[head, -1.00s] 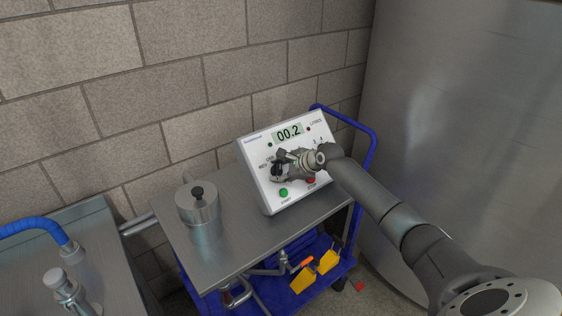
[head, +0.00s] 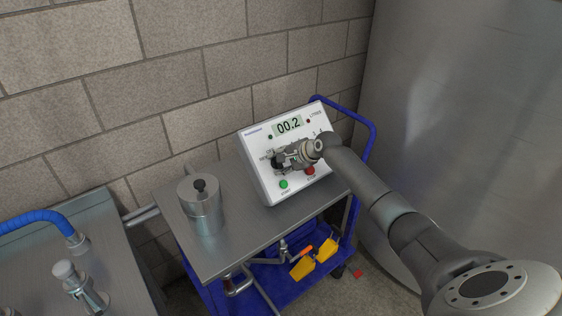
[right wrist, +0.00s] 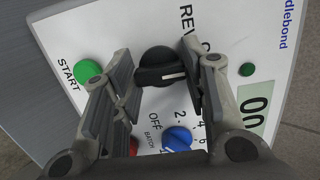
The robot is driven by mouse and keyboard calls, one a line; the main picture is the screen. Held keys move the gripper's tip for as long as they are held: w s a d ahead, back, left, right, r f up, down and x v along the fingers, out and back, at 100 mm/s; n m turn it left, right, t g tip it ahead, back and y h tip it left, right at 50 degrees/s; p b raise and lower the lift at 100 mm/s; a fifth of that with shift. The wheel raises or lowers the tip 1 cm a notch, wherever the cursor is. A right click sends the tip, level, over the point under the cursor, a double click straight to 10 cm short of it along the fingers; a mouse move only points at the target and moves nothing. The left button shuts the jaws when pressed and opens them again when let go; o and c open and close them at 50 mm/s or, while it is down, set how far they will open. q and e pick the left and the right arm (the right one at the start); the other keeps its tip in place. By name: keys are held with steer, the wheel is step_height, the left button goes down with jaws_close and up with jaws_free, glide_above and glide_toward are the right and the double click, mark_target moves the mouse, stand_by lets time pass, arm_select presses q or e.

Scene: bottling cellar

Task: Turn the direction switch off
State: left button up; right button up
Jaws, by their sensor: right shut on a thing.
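The direction switch (right wrist: 157,66) is a black knob with a white pointer line, on a white control panel (head: 258,165). In the right wrist view the pointer faces right, towards lettering that begins with O beside the word REV and is mostly covered by a finger. My right gripper (right wrist: 158,85) is shut on the knob, with one finger on each side. In the head view the right gripper (head: 278,161) covers most of the switch. My left gripper is not in view.
A green button (right wrist: 88,71), a red button (head: 310,171) and a blue knob (right wrist: 177,139) lie close to the gripper. The panel stands on a steel-topped blue cart (head: 240,235) beside a lidded metal pot (head: 203,212). A large steel tank (head: 455,100) stands right of the arm.

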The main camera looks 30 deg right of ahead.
steer(key=shift+f, duration=0.1)
stand_by(0.3)
steer(key=o, duration=1)
steer(key=shift+o, duration=0.2)
steer(key=shift+s, duration=0.1)
steer(key=v, duration=1.2)
